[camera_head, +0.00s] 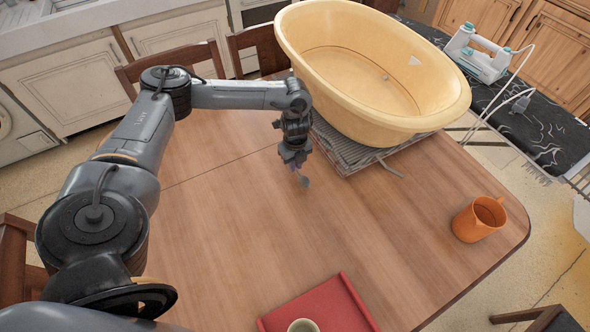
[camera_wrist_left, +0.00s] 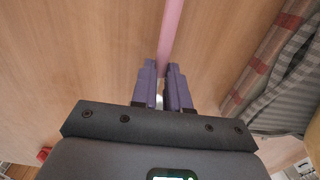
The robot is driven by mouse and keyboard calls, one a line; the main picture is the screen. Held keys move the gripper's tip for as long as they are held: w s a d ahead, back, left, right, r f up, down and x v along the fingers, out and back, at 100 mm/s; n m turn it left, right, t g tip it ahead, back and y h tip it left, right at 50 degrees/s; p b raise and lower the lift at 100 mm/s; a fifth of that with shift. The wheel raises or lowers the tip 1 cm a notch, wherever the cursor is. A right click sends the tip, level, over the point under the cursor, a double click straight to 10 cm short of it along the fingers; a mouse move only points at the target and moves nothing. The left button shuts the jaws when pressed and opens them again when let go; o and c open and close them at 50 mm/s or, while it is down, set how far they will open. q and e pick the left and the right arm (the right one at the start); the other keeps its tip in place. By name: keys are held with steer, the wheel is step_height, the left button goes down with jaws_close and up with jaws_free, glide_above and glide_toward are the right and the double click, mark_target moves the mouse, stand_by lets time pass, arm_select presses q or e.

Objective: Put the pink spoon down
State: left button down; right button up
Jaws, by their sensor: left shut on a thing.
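The pink spoon shows in the left wrist view as a long pink handle (camera_wrist_left: 171,28) running from between my fingers to the top edge. My left gripper (camera_wrist_left: 164,76) is shut on the handle, with a purple finger on each side. In the head view my left gripper (camera_head: 297,168) points down over the wooden table (camera_head: 235,215), just left of the striped cloth. The spoon is mostly hidden there, and I cannot tell whether it touches the table. My right gripper is not in view.
A large yellow tub (camera_head: 420,122) stands on the folded striped cloth (camera_head: 345,155). An orange mug (camera_head: 474,222) is at the right. A red tray (camera_head: 345,300) with a cup (camera_head: 303,325) is at the near edge. The table's middle is clear.

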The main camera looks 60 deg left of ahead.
arm_select(q)
steer(key=shift+f+b, duration=0.4)
steer(key=shift+f, duration=1.3)
steer(key=shift+f, duration=0.15)
steer(key=c, duration=1.1)
jaws_free()
